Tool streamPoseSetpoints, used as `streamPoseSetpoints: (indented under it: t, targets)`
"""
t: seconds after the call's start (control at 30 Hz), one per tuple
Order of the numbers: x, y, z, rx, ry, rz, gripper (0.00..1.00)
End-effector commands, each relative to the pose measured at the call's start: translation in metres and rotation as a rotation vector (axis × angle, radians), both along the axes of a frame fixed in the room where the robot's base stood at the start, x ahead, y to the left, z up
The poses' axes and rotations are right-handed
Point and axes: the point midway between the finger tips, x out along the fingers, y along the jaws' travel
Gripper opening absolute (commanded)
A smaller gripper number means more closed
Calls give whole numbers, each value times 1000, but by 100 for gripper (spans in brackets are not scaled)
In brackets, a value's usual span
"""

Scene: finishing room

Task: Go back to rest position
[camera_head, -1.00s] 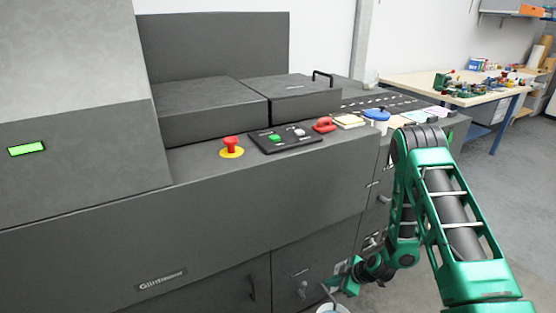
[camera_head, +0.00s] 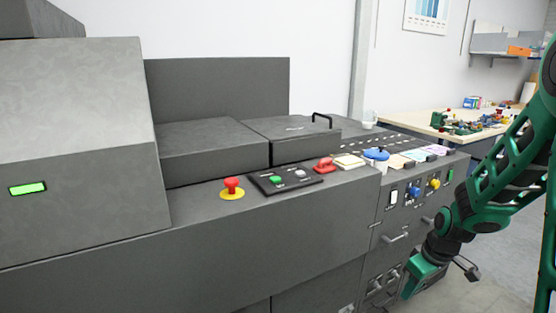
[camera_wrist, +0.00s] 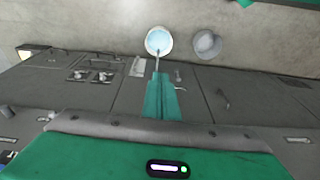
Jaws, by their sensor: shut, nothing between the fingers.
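My gripper (camera_head: 411,288) is in the lower right of the head view, in front of the dark grey machine's (camera_head: 270,235) right end, and points downward. Its fingers (camera_wrist: 158,66) show in the wrist view as one narrow line, shut and empty. They are in the air; in that picture their tip lies just below a white bucket (camera_wrist: 147,41) with pale blue inside. My green arm comes in from the right edge of the head view.
A grey bucket (camera_wrist: 207,45) stands on the floor beside the white one. The machine carries a red stop button (camera_head: 232,186), a blue-lidded container (camera_head: 376,154) and drawer handles (camera_head: 396,237). A workbench (camera_head: 405,117) stands behind at the right.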

Motion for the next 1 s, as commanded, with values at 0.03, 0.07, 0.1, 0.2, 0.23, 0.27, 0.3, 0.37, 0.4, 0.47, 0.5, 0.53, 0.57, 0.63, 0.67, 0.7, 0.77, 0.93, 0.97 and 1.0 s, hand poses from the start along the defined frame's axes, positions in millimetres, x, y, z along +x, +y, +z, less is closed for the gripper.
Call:
streamPoseSetpoints:
  t: [0.03, 0.07, 0.1, 0.2, 0.23, 0.27, 0.3, 0.37, 0.4, 0.47, 0.5, 0.53, 0.57, 0.63, 0.67, 0.7, 0.77, 0.93, 0.97, 1.0]
  targets:
    - [-11, -7, 16, -8, 7, -50, 0]
    - [-18, -10, 24, -12, 16, -80, 0]
    - [-29, -15, 34, -18, 28, -122, 0]
    - [-55, -25, 57, -29, 56, -231, 0]
    - [-64, -28, 64, -32, 66, -264, 0]
    - [-73, -31, 70, -34, 74, -298, 0]
    - [-84, -34, 79, -37, 84, -344, 0]
    - [-102, -38, 91, -40, 99, -414, 0]
    - [-114, -41, 98, -41, 108, -461, 0]
    - [-133, -44, 109, -42, 124, -532, 0]
    - [-146, -45, 116, -42, 134, -581, 0]
    - [-156, -46, 120, -41, 141, -617, 0]
    - [-165, -47, 125, -40, 148, -654, 0]
    - [-187, -47, 134, -36, 164, -737, 0]
    - [-196, -47, 138, -34, 171, -771, 0]
    - [-208, -47, 142, -30, 180, -814, 0]
    - [-223, -46, 147, -26, 191, -871, 0]
    - [-251, -53, 154, -13, 217, -981, 0]
    - [-254, -53, 155, -13, 220, -991, 0]
    - [-256, -53, 155, -11, 222, -1002, 0]
